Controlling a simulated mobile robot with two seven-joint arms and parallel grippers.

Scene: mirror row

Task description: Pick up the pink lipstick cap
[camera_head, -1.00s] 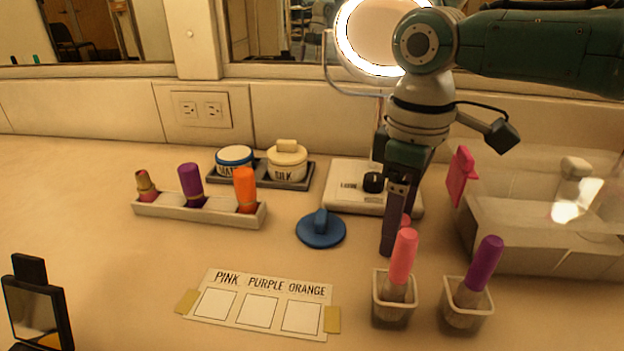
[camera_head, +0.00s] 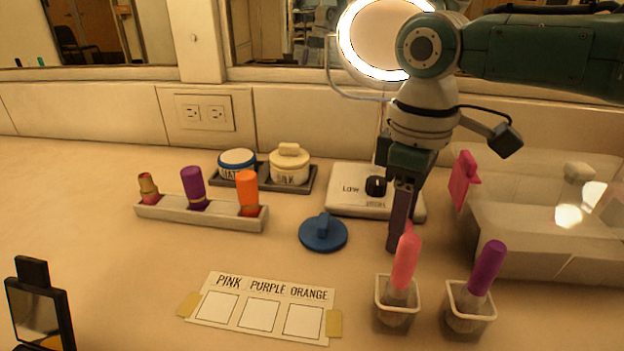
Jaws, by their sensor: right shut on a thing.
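My right gripper (camera_head: 399,240) points down at the right of the middle, just behind the pink-handled brush. It is shut on the pink lipstick cap (camera_head: 408,226). Only a small pink bit of the cap shows beside the fingers; the rest is hidden by the fingers and the brush handle. I cannot tell whether the cap touches the counter. In the white lipstick holder (camera_head: 230,220) at the left, the leftmost lipstick (camera_head: 148,187) is uncapped and shows its gold top. The purple cap (camera_head: 193,185) and orange cap (camera_head: 247,190) are upright in the holder. My left gripper is not in view.
The pink brush (camera_head: 406,262) and purple brush (camera_head: 486,268) stand in white cups close in front. A label card (camera_head: 262,308) lies at the front. A ring-light base (camera_head: 350,200) and clear bin (camera_head: 540,245) are near.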

